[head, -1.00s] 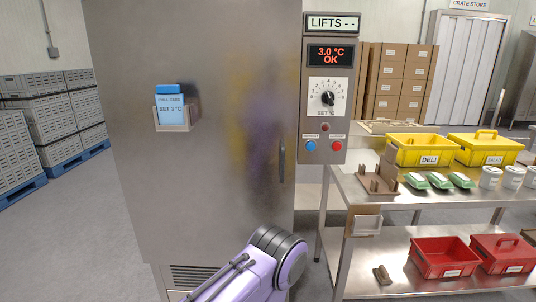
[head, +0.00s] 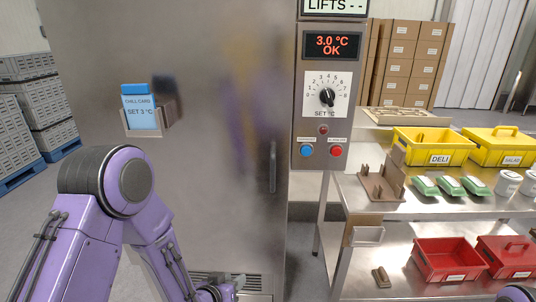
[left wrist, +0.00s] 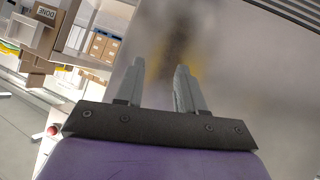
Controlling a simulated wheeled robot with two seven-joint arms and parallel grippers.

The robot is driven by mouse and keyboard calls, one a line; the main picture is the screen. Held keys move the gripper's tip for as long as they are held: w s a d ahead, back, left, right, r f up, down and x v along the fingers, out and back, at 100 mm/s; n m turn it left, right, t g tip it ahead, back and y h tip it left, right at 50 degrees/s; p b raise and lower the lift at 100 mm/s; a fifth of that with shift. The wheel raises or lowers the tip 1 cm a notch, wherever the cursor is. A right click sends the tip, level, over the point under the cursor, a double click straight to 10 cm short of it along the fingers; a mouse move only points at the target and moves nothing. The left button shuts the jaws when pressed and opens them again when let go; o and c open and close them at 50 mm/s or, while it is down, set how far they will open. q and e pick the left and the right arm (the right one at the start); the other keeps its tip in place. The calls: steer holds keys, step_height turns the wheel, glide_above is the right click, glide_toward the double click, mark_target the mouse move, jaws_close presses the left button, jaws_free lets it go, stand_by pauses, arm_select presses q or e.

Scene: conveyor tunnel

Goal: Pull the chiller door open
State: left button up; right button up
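The chiller door (head: 215,150) is a large grey steel panel filling the left centre of the head view, and it looks closed. Its dark vertical handle (head: 272,167) is near the door's right edge. My left gripper (head: 234,286) is low in front of the door, below the handle and a little to its left, apart from it. In the left wrist view, its two grey fingers (left wrist: 160,75) are spread with nothing between them, and the door (left wrist: 230,50) lies beyond. The handle is not clear in that view. My right gripper is not in view.
A control panel (head: 325,95) with a knob and buttons is right of the door. A card holder (head: 150,118) sticks out from the door. A steel table (head: 440,205) with yellow bins (head: 435,147) stands at right, red bins (head: 445,258) below. Stacked crates stand far left.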

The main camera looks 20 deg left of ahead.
arm_select(q)
steer(key=w+d+r+m+t+h+p, duration=0.1)
steer(key=w+r, duration=0.2)
steer(key=r, duration=0.3)
steer(key=w+r+m+t+h, duration=0.1)
steer(key=w+r+t, duration=0.15)
steer(key=r, duration=0.35)
steer(key=m+t+h+p, duration=0.1)
steer(key=m+t+h, duration=0.1)
steer(key=m, duration=0.2)
glide_toward(271, 168)
steer(key=p+x, duration=0.3)
steer(key=x, duration=0.6)
steer(key=shift+w+d+r, duration=0.1)
steer(key=shift+w+r, duration=0.1)
steer(key=shift+w, duration=0.1)
steer(key=shift+w+d, duration=0.2)
steer(key=shift+w, duration=0.4)
steer(key=shift+f, duration=0.1)
jaws_close()
steer(key=shift+h, duration=0.4)
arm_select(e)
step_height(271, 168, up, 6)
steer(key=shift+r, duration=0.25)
